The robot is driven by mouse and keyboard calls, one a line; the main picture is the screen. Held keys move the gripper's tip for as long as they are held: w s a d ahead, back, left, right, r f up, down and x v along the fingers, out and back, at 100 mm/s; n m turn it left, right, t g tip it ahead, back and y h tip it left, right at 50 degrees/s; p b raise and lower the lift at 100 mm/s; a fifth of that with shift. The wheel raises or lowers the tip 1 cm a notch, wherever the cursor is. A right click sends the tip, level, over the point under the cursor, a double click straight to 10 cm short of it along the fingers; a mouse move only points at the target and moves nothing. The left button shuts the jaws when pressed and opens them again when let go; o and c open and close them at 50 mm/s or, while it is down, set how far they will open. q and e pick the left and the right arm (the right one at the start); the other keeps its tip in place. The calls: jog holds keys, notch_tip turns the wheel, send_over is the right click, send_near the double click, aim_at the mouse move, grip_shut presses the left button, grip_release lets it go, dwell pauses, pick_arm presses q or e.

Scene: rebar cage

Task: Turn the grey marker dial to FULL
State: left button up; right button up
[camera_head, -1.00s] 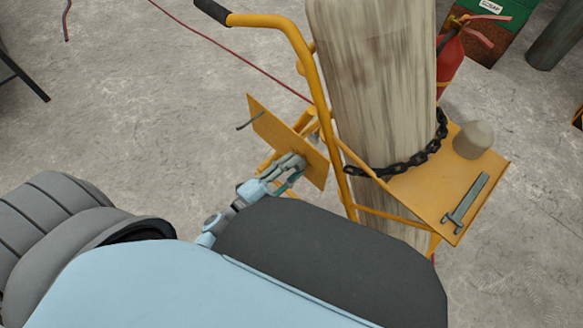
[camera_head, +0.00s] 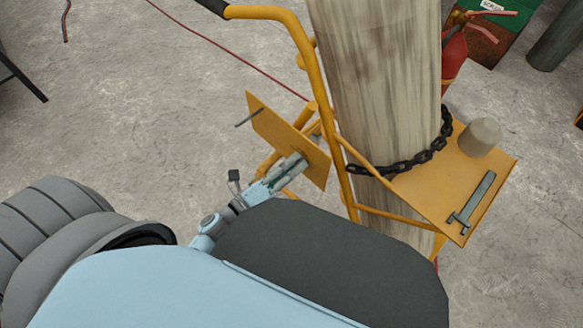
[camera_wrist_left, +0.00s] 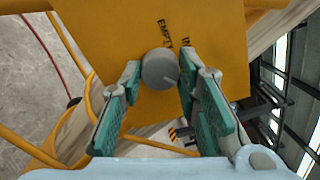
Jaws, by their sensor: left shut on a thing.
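The grey marker dial (camera_wrist_left: 160,68) is a round knob on the yellow plate (camera_wrist_left: 110,40), which also shows in the head view (camera_head: 268,118). Black lettering above the dial reads EMPTY; a second label to its right is partly cut by the finger, and I cannot see FULL. A small pale mark shows on the dial's lower right. My left gripper (camera_wrist_left: 160,76) has its teal-padded fingers on either side of the dial, shut on it. In the head view my left gripper (camera_head: 291,165) meets the plate's face, and the dial is hidden. My right gripper is not in view.
The plate is on a yellow cart frame (camera_head: 315,70) beside a tall pale cylinder (camera_head: 380,80), held by a black chain (camera_head: 400,165). A yellow shelf (camera_head: 425,195) bears a grey cap (camera_head: 480,137) and a wrench-like tool (camera_head: 472,203). Open floor lies left.

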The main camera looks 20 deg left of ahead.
pick_arm(q)
jog(key=shift+m, duration=0.8)
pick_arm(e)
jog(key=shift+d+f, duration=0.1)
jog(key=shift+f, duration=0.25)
pick_arm(q)
jog(key=shift+b, duration=0.3)
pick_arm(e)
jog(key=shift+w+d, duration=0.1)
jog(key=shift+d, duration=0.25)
pick_arm(q)
jog(key=o, duration=1.2)
jog(key=shift+c, duration=0.2)
jog(key=shift+s, duration=0.1)
jog(key=v, duration=1.2)
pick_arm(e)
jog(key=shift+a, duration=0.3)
